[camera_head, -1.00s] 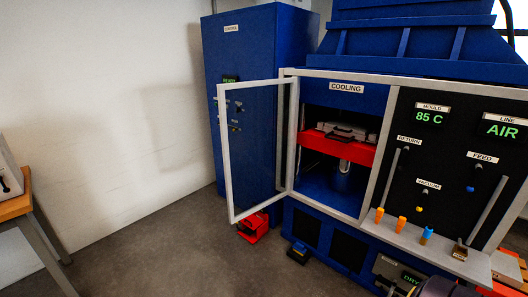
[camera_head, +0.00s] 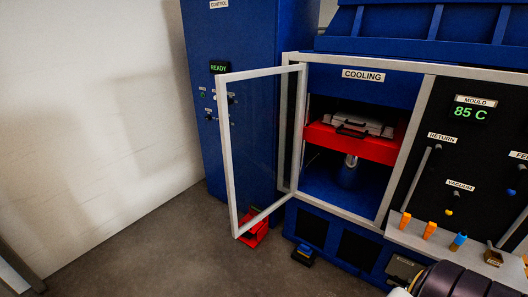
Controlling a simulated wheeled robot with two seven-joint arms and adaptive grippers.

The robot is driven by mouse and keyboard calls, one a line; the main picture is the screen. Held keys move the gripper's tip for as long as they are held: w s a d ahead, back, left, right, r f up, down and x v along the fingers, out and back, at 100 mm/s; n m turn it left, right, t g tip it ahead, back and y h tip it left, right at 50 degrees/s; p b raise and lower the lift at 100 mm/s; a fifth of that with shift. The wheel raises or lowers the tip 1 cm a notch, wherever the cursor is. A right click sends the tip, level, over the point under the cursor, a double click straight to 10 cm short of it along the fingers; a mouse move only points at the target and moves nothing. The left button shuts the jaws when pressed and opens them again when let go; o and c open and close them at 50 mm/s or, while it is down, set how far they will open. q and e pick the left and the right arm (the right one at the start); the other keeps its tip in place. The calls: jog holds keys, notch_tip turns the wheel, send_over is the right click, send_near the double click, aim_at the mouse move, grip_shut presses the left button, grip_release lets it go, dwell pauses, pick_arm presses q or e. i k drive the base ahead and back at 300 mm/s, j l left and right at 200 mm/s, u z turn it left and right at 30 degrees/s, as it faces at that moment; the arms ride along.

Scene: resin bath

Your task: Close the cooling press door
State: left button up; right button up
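The cooling press door (camera_head: 225,150) is a clear panel in a light grey frame, hinged at the left side of the cooling press opening. It stands wide open, swung out to the left and toward me. The cooling press (camera_head: 340,190) is a blue bay under a "COOLING" label, with a red platen (camera_head: 372,149) inside. A grey mould-like case (camera_head: 350,125) with a dark handle lies on the platen. A part of my arm shows at the bottom right corner, apart from the door. Neither gripper's fingers are in view.
A blue control cabinet (camera_head: 255,35) reading "READY" stands behind the door. Orange and blue pegs (camera_head: 430,229) stand on a ledge at right. The floor at left is clear.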

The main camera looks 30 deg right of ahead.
aim_at(221, 80)
jog(key=i, duration=0.85)
jog(key=i+z, duration=0.1)
jog(key=i, duration=0.3)
jog(key=i+j+z, duration=0.1)
jog(key=i, duration=0.3)
jog(key=i+j+z, duration=0.15)
jog(key=i+z, duration=0.15)
jog(key=z, duration=0.15)
jog(key=i+j+z, duration=0.25)
jog(key=z, duration=0.15)
jog(key=i+z, duration=0.15)
jog(key=z, duration=0.3)
jog(key=i+j+z, duration=0.1)
jog(key=z, duration=0.35)
jog(key=i+j+z, duration=0.1)
jog(key=j+z, duration=0.15)
jog(key=z, duration=0.2)
jog(key=i+j+z, duration=0.1)
jog(key=z, duration=0.35)
jog(key=j+z, duration=0.25)
jog(key=i+j+z, duration=0.2)
jog(key=k, duration=0.1)
